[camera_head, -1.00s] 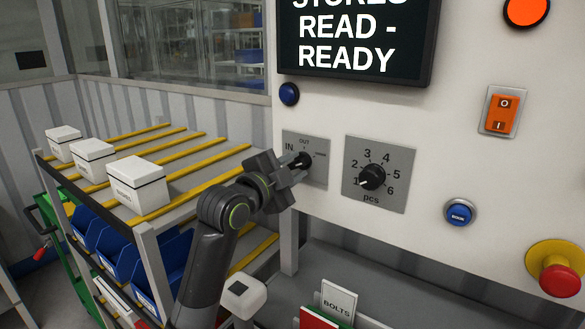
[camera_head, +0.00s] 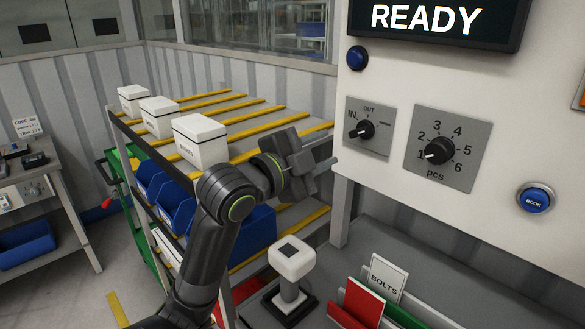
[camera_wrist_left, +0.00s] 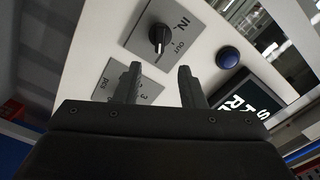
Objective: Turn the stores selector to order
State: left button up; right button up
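The stores selector is a black knob (camera_head: 362,129) on a grey plate (camera_head: 382,146) marked IN and OUT, with a small unreadable label to its right. Its bar lies slanted, lower left to upper right; I cannot tell which end points. In the left wrist view, the knob (camera_wrist_left: 159,38) stands beyond the fingers, apart from them. My left gripper (camera_head: 328,158) is left of and below the plate, in front of the shelf rack. In the left wrist view, its fingers (camera_wrist_left: 160,84) are apart with nothing between them. My right gripper is not in view.
Right of the selector is a pcs dial (camera_head: 439,151), then a blue BOOK button (camera_head: 535,199). A dark screen (camera_head: 436,20) reads READY. White boxes (camera_head: 200,143) stand on the rack.

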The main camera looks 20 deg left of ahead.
pick_arm(q)
jog(key=v, duration=0.7)
dwell(0.5)
